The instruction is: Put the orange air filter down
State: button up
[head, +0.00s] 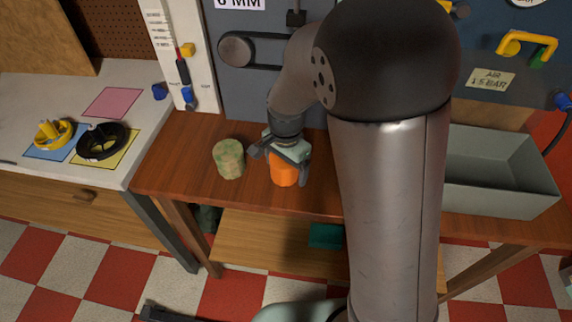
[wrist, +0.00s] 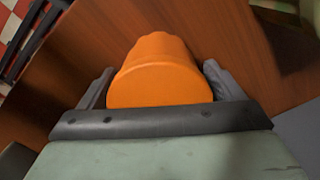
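The orange air filter (head: 284,174) is a short orange cylinder, upright at the front part of the wooden bench, and it appears to rest on the bench top. My gripper (head: 281,158) is above it and pointing down, with its fingers spread on either side of the filter's upper part. In the wrist view the filter (wrist: 160,75) lies between the two grey fingers, with a narrow gap visible at each side, so the gripper looks open around it. The filter's contact with the bench is not clearly seen.
A mottled green cylinder (head: 229,158) stands close to the left of my gripper on the bench (head: 180,160). A grey open bin (head: 500,190) is at the right. A white table (head: 60,90) at the left holds yellow and black round parts on coloured mats.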

notch_tip(320, 180, up, 12)
jog(key=shift+r, duration=0.2)
jog(key=s+d+f+n, duration=0.1)
jog(key=s+d+n, duration=0.3)
jog(key=s, duration=0.5)
jog(key=s+d+f+n, duration=0.2)
jog(key=s+d+n, duration=0.3)
jog(key=s+d, duration=0.2)
jog(key=shift+s+d+f, duration=0.15)
jog(key=shift+s+d, duration=0.15)
jog(key=shift+s, duration=0.8)
